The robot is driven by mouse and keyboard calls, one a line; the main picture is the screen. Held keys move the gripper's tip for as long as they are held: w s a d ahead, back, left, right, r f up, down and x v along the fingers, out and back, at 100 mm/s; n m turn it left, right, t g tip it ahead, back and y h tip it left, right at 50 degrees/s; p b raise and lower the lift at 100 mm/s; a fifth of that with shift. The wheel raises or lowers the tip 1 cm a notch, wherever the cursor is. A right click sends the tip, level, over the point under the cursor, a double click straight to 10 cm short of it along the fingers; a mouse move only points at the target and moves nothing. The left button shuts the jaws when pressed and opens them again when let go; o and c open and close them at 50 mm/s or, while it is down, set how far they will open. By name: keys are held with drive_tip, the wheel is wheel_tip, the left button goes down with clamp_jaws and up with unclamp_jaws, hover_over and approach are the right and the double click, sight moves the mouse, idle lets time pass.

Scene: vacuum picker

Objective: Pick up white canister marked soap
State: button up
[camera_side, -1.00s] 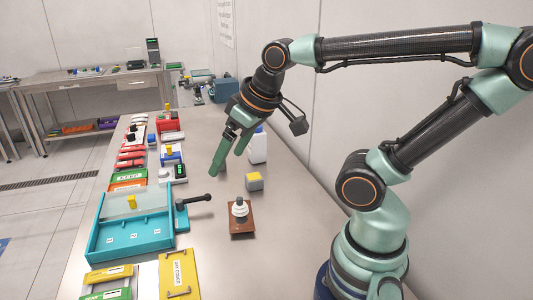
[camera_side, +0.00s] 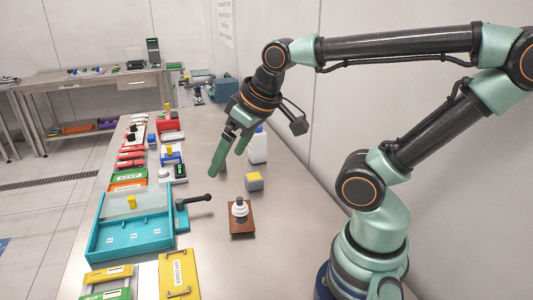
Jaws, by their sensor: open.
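A white canister (camera_side: 259,149) with a blue cap stands upright on the metal table, behind and just right of my gripper's fingers. Its label cannot be read from here. My gripper (camera_side: 228,162) is open and empty, with its green fingers pointing down and to the left above the table. One finger overlaps the canister's left edge in the picture, and whether they touch cannot be told.
A teal tray (camera_side: 128,240), a black-handled lever (camera_side: 193,201) and a yellow panel (camera_side: 179,272) lie left.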

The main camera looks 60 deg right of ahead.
drive_tip(key=w+d+f+m+t+h, duration=0.2)
drive_tip(key=w+d+f+m, duration=0.15)
drive_tip(key=w+d, duration=0.45)
drive_tip(key=w+d+f+m+t+h, duration=0.2)
drive_tip(key=w+d+f+m, duration=0.15)
drive_tip(key=w+d, duration=0.5)
drive_tip(key=m+t+h, duration=0.3)
drive_tip(key=m+h, duration=0.3)
drive_tip(key=h, duration=0.1)
approach(257, 140)
drive_tip(key=shift+w+d+f, duration=0.1)
drive_tip(key=shift+d+f, duration=0.5)
drive_tip(key=shift+f, duration=0.15)
drive_tip(key=shift+w+d, duration=0.1)
drive_tip(key=shift+d, duration=0.15)
drive_tip(key=shift+x, duration=5.8)
drive_tip(key=shift+r, duration=0.1)
clamp_jaws()
